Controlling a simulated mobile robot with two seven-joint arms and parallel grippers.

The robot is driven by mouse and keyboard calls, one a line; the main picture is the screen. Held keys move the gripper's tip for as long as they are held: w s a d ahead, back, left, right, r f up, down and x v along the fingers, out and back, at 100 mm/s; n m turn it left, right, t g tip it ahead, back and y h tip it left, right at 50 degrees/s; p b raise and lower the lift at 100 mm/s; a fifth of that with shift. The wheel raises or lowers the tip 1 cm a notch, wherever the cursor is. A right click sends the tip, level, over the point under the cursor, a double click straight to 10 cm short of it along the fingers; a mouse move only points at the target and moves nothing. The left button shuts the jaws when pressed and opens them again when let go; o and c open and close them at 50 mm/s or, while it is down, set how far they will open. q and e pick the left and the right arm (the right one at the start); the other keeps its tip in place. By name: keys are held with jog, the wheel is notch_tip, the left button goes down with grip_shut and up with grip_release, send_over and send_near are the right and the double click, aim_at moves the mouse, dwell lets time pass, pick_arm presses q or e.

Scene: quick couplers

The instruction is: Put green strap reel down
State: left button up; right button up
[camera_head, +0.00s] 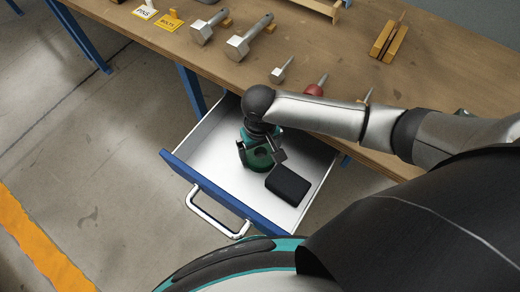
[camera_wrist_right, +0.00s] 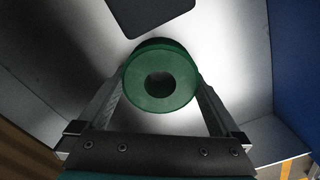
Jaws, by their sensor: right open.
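The green strap reel (camera_wrist_right: 160,76) sits in the open drawer, its round face with a dark centre hole towards the right wrist camera. In the head view the reel (camera_head: 258,161) shows partly below my right gripper (camera_head: 261,152), which hides the rest. In the right wrist view my right gripper (camera_wrist_right: 160,100) is open, with one finger on each side of the reel. I cannot tell if the fingers touch it. The drawer (camera_head: 213,156) has a pale inside floor and a blue front. My left gripper is not in view.
A black box-like object (camera_head: 287,185) lies in the drawer beside the reel; it also shows in the wrist view (camera_wrist_right: 150,12). The drawer's left part is clear.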

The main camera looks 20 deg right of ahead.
aim_at(260, 158)
jog(key=shift+r, duration=0.1)
notch_tip(260, 158, up, 12)
jog(key=p, duration=0.4)
dwell(0.5)
